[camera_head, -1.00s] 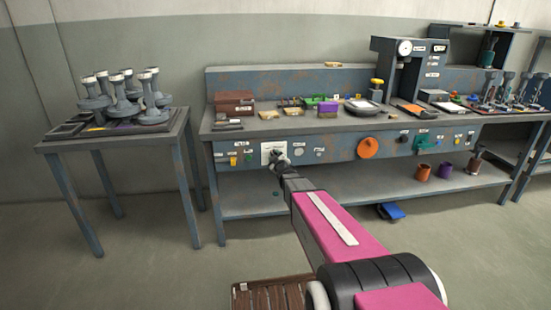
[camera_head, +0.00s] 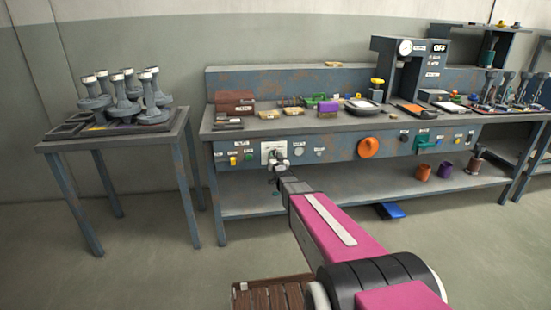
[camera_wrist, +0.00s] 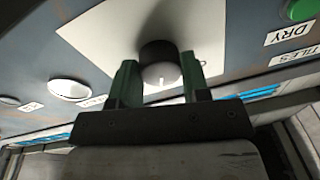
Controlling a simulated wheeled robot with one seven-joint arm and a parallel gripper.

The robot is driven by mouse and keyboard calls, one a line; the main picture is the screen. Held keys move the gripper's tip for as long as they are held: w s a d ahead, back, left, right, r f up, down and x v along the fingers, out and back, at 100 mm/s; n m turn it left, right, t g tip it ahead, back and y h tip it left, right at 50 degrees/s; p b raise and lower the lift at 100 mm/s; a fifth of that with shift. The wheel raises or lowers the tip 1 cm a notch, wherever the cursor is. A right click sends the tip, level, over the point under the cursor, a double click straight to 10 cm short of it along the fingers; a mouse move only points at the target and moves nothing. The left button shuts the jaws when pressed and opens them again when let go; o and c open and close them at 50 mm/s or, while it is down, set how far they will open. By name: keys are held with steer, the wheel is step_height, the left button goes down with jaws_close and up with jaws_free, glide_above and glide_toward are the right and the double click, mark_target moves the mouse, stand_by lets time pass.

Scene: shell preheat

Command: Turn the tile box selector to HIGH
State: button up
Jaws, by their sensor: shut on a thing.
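The selector is a dark round knob (camera_wrist: 158,62) with a white mark on its face, on a white plate (camera_wrist: 105,32) fixed to the bench's front panel. The white plate also shows in the head view (camera_head: 268,148). My gripper (camera_wrist: 160,82) has its two green-grey fingers on either side of the knob and is shut on it. In the head view my gripper (camera_head: 277,161) reaches the panel in front of the plate and hides the knob. The plate's lettering is mostly hidden or too small to read, so I cannot tell the setting.
Labels reading DRY (camera_wrist: 290,30) and TILES (camera_wrist: 294,56) and a green button (camera_wrist: 303,9) are beside the plate. A pale round disc (camera_wrist: 68,90) is on the other side. An orange wheel (camera_head: 368,148) is further right on the panel. A small table (camera_head: 62,145) stands left.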

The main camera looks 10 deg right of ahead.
steer(key=shift+m+h, duration=0.5)
steer(key=shift+m, duration=1.9)
steer(key=o, duration=0.9)
steer(key=shift+s, duration=0.15)
steer(key=s, duration=0.3)
steer(key=s+f, duration=0.1)
steer(key=s, duration=0.6)
steer(key=shift+s+f, duration=0.2)
steer(key=shift+s, duration=0.05)
